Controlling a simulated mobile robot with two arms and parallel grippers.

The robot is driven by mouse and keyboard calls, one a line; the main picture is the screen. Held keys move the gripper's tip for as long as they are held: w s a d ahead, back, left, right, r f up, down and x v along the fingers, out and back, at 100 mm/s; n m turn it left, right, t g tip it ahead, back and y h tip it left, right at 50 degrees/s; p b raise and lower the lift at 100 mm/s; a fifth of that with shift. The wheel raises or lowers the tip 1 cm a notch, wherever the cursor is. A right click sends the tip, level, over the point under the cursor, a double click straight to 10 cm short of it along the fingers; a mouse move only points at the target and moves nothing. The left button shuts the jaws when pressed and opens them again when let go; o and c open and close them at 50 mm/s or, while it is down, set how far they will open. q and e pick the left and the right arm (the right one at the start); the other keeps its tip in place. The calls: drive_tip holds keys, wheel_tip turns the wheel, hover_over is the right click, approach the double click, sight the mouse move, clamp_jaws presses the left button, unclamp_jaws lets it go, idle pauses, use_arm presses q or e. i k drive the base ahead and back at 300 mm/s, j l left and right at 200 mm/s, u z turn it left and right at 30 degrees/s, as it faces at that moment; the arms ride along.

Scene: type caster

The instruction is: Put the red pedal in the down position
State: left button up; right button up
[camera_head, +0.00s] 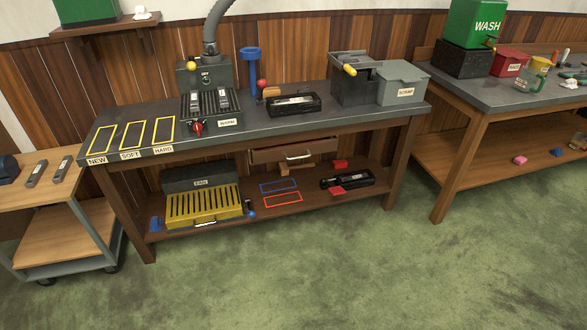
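A dark boxy device (352,179) sits on the lower shelf of the middle bench, right of centre. A small flat red piece (337,190) lies at its front left and looks low, near the shelf. Another red piece (340,164) stands behind the device, near its left end. I cannot tell for certain which red piece is the pedal, nor its exact tilt. Neither of my grippers is in view.
The lower shelf also holds a red outline (283,199), a blue outline (278,186) and a yellow slatted unit (204,206). A drawer (295,155) hangs partly open above. A cart (55,205) stands left; another bench (505,100) stands right. Green floor (320,270) in front is clear.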

sight(335, 191)
drive_tip(key=l+z, duration=0.15)
drive_tip(key=l, duration=1.05)
drive_tip(key=i+j, duration=0.15)
drive_tip(key=i, duration=0.4)
